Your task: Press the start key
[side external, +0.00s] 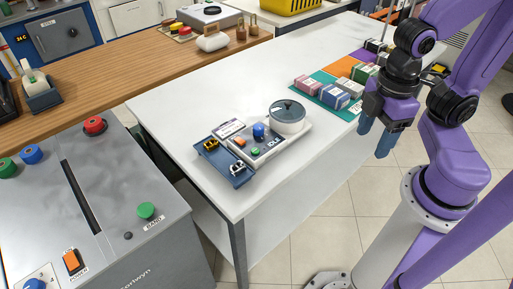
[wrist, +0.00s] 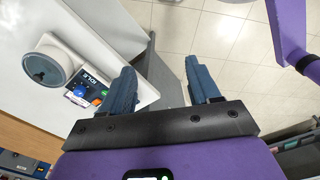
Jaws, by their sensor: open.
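In the wrist view the display (wrist: 93,79) reads IDLE. None of the key labels is readable, so I cannot tell which is the start key. My gripper (side external: 374,137) is open and empty, off the table's right edge and well apart from the machine. In the wrist view my gripper (wrist: 160,68) shows the machine beyond its left finger.
A blue tray (side external: 226,168) with small clips sits left of the machine. Several boxes (side external: 335,99) lie on coloured mats behind it. A grey console (side external: 85,215) with large buttons stands at the left.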

